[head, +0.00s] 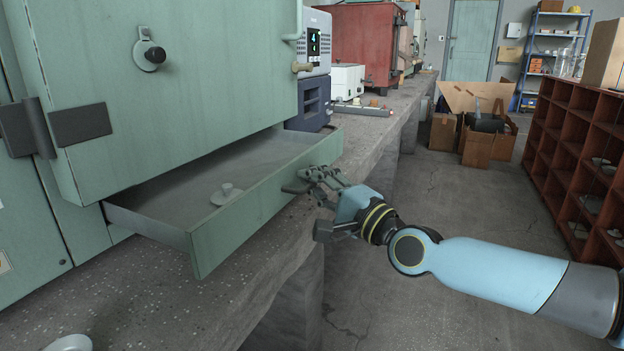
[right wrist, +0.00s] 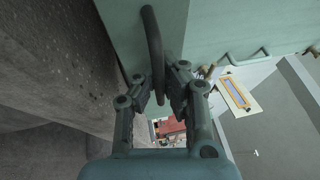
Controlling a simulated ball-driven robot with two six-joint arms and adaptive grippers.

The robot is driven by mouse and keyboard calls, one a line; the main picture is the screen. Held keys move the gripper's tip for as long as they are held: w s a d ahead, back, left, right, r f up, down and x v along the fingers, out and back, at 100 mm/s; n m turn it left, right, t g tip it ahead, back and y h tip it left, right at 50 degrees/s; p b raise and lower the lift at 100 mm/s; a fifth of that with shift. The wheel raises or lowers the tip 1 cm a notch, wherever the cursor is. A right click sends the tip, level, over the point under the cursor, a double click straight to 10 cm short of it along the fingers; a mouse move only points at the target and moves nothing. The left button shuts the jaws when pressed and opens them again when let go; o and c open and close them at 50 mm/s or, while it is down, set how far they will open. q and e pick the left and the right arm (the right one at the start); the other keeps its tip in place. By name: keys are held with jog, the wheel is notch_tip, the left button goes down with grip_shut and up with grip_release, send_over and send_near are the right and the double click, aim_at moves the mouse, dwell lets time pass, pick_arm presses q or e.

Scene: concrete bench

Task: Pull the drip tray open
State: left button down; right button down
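The drip tray (head: 262,184) is a green drawer under a large green cabinet door (head: 180,100). It stands well out from the cabinet over the bench, its inside showing. My right gripper (head: 318,180) is at the right part of the tray's front. In the right wrist view, the dark curved tray handle (right wrist: 152,45) runs between the fingers of my right gripper (right wrist: 160,85), which look closed on it. My left gripper is not in view.
A small pale knobbed disc (head: 226,194) lies in the tray. The concrete bench (head: 150,300) runs back past a blue-and-white device (head: 314,70) and a red cabinet (head: 362,45). Cardboard boxes (head: 475,145) and a brown pigeonhole shelf (head: 580,140) stand beyond open floor on the right.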

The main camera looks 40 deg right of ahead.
jog(key=shift+f, duration=0.25)
jog(key=c, duration=1.4)
grip_release()
jog(key=shift+r, duration=0.15)
jog(key=s+f, duration=0.2)
jog(key=s, duration=1)
jog(key=shift+w+a, duration=0.1)
